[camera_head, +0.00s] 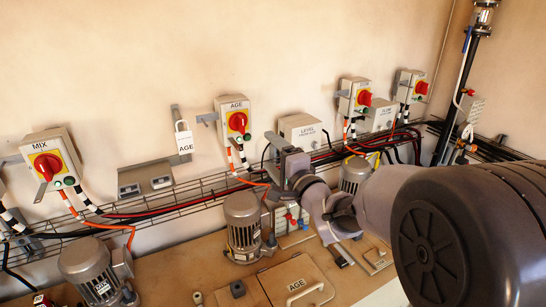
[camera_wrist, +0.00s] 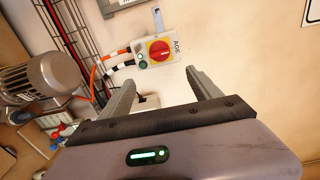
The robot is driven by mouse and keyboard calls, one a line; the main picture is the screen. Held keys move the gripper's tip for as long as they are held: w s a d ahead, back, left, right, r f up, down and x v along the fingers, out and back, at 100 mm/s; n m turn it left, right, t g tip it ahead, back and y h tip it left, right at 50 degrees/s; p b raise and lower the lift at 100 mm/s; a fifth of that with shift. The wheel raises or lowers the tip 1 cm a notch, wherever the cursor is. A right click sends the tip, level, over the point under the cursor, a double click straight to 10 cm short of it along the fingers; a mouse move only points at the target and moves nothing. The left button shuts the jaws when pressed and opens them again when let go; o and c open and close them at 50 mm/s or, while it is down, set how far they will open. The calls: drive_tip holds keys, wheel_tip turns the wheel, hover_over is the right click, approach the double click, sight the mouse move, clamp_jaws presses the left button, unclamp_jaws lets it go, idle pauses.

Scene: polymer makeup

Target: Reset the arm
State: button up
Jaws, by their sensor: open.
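My gripper (camera_wrist: 161,80) is open and empty, its two grey fingers wide apart in the wrist view. In the head view my arm reaches in from the right and my gripper (camera_head: 284,163) is near the wall, below and right of the AGE switch box. The AGE switch box (camera_head: 234,120) has a red knob on a yellow plate. It also shows in the wrist view (camera_wrist: 156,51), turned on its side, beyond the fingertips and apart from them. The exact gap to the wall is hard to tell.
A MIX switch box (camera_head: 51,160) is at left, and two more switch boxes are at right. A wire cable tray (camera_head: 180,197) runs along the wall.

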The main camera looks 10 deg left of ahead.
drive_tip(key=shift+s+d, duration=0.1)
drive_tip(key=shift+d, duration=0.1)
drive_tip(key=s+d+f+g+h+b, duration=0.1)
drive_tip(key=s+d+f+h+b, duration=0.35)
drive_tip(key=d, duration=0.45)
drive_tip(key=s+d+f+g+h+b, duration=0.1)
drive_tip(key=s+d+f+h+b, duration=0.35)
drive_tip(key=d, duration=0.45)
drive_tip(key=s+f+n+g+b, duration=0.2)
drive_tip(key=s+f, duration=0.2)
drive_tip(key=s, duration=0.4)
drive_tip(key=s+d+f+n+g+b, duration=0.1)
drive_tip(key=s+f+n+g+b, duration=0.1)
drive_tip(key=s+f, duration=0.3)
drive_tip(key=s+d+f+n+g+b, duration=0.1)
drive_tip(key=s+f, duration=0.4)
drive_tip(key=s, duration=0.8)
drive_tip(key=n+g+b, duration=0.1)
drive_tip(key=b, duration=0.1)
drive_tip(key=shift+d+f+g+b, duration=0.15)
drive_tip(key=shift+f+g+b, duration=0.05)
drive_tip(key=shift+g+b, duration=0.1)
drive_tip(key=shift+c, duration=0.4)
